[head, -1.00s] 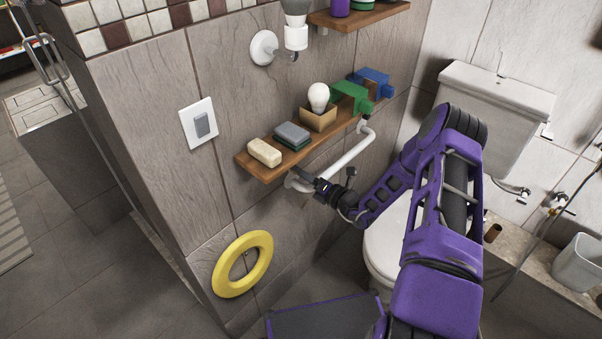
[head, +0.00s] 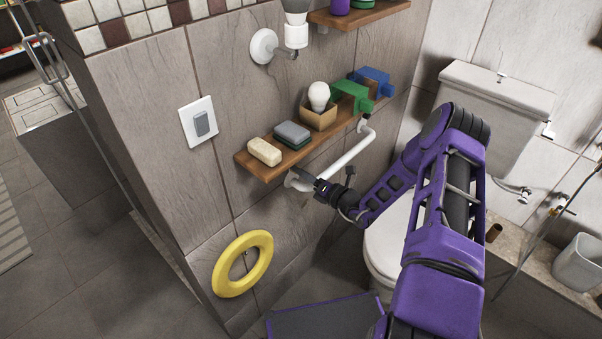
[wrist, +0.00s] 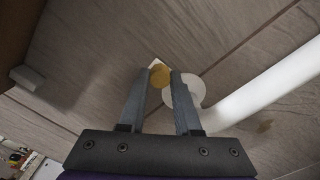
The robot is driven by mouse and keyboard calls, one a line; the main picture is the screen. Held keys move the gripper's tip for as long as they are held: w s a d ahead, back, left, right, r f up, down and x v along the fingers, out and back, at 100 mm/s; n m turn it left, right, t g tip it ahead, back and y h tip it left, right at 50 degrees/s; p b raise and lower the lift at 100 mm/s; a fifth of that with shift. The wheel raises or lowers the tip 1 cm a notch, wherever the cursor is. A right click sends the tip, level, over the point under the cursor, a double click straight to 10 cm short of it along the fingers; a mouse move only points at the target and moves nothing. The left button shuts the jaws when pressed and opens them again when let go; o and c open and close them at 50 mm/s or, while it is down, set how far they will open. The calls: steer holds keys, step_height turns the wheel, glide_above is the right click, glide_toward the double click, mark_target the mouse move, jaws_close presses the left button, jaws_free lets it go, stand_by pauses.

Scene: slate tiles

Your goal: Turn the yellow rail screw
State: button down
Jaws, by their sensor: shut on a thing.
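The yellow rail screw (wrist: 159,75) shows in the wrist view between the tips of my gripper (wrist: 161,84), at the edge of the rail's round white wall plate (wrist: 193,90). The gripper is shut on the screw, one finger on each side. In the head view the gripper (head: 308,181) is at the left end of the white rail (head: 345,154), below the wooden shelf; the screw cannot be made out there. The rail runs right from its wall plate along the tiled wall.
The wooden shelf (head: 258,174) just above holds a cream soap bar (head: 265,151), a grey sponge (head: 292,133), a bulb (head: 318,96) in a cardboard box, and green and blue items. A yellow ring (head: 243,263) hangs lower left. The toilet (head: 385,248) stands to the right.

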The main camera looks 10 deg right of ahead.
steer(key=n+b, duration=0.2)
steer(key=n, duration=0.5)
steer(key=n+b, duration=0.1)
steer(key=n, duration=0.4)
steer(key=shift+n, duration=0.3)
stand_by(0.4)
steer(key=c, duration=0.6)
jaws_free()
steer(key=v, duration=1.7)
steer(key=shift+s, duration=0.25)
steer(key=shift+d, duration=0.1)
